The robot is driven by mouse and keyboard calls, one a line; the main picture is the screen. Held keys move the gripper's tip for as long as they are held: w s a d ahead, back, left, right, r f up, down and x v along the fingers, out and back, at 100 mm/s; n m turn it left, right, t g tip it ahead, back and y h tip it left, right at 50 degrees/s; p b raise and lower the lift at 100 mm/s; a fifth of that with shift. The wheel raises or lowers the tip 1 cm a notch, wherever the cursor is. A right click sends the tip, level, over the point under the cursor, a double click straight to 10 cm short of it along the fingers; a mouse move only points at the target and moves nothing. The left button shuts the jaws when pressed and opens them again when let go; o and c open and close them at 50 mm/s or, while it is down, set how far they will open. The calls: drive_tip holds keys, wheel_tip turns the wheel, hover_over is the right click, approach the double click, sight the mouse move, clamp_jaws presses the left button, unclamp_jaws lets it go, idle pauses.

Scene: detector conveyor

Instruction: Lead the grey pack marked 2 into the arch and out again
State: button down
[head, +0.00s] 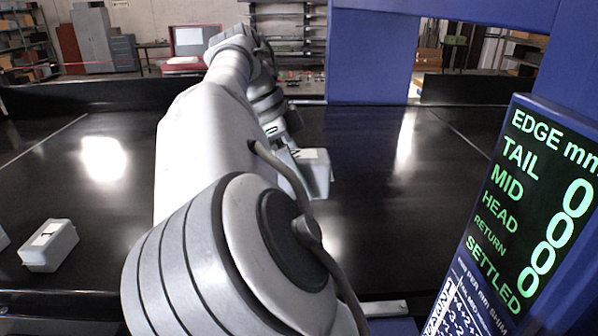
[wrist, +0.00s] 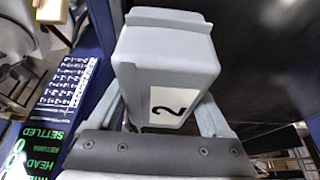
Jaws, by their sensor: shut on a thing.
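The grey pack marked 2 (wrist: 160,52) fills the upper middle of the wrist view, with its white label and black 2 facing the camera. My gripper (wrist: 160,108) is shut on it, one finger on each side. In the head view the held pack (head: 317,172) is at the end of my arm, over the black belt (head: 370,220) and left of the arch opening. My arm hides most of my gripper there. The blue arch (head: 368,55) stands behind and to the right. I cannot tell whether the pack touches the belt.
A display board (head: 530,200) at right reads zero for TAIL, MID and HEAD, with RETURN and SETTLED below. Another grey pack (head: 48,246) lies on the belt at left, with part of one more at the left edge. The belt near the arch looks clear.

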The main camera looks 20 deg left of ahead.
drive_tip(key=w+d, duration=0.5)
drive_tip(key=d, duration=0.7)
drive_tip(key=w+d, duration=0.5)
drive_tip(key=d, duration=0.8)
drive_tip(key=w+d, duration=0.5)
drive_tip(key=d, duration=0.7)
drive_tip(key=s+a, duration=0.5)
drive_tip(key=a, duration=0.7)
drive_tip(key=s+a, duration=0.5)
drive_tip(key=a, duration=0.8)
drive_tip(key=s+a, duration=0.5)
drive_tip(key=a, duration=0.7)
drive_tip(key=shift+a+r, duration=0.1)
drive_tip(key=shift+a, duration=0.05)
